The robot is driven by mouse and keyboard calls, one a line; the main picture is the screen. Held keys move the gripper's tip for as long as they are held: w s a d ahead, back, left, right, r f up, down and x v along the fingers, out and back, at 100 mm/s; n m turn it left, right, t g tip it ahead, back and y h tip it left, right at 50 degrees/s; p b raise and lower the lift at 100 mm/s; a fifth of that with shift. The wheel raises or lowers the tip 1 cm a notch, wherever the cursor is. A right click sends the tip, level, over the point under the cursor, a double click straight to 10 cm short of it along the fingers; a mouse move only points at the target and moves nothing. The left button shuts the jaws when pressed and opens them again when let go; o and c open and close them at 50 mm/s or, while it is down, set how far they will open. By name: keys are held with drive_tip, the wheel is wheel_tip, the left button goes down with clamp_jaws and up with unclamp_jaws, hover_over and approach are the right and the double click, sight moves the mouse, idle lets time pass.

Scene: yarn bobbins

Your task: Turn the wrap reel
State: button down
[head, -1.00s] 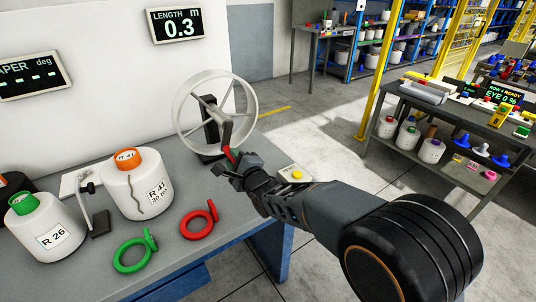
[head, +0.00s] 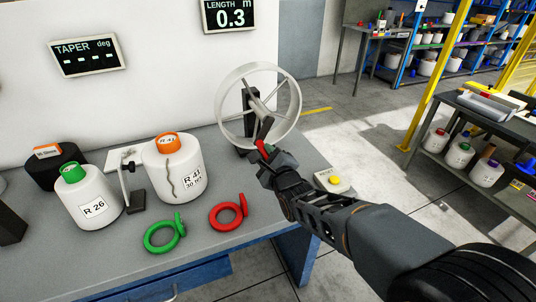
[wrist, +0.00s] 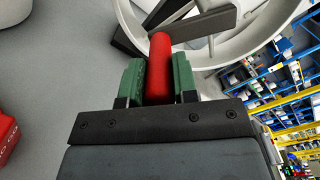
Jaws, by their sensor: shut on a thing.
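The wrap reel (head: 289,128) is a pale grey wheel on a dark stand at the right end of the grey bench. It also shows in the wrist view (wrist: 240,56). A dark crank arm at its front ends in a red handle (wrist: 160,68). My gripper (head: 263,152) is at the front of the reel, shut on the red handle. In the wrist view its green finger pads sit on both sides of the handle. The length display (head: 230,15) on the wall above reads 0.3 m.
Bobbin R 41 (head: 168,185) with an orange top, bobbin R 26 (head: 90,212) with a green top and a dark bobbin (head: 42,168) stand left. A green ring (head: 160,240) and a red ring (head: 226,217) lie in front. A yellow button (head: 334,180) is at the bench's right edge.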

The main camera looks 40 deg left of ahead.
drive_tip(key=c, duration=0.9)
unclamp_jaws()
drive_tip(key=b+v, duration=0.1)
drive_tip(key=v, duration=1.3)
drive_tip(key=shift+w, duration=0.1)
drive_tip(key=shift+w, duration=0.1)
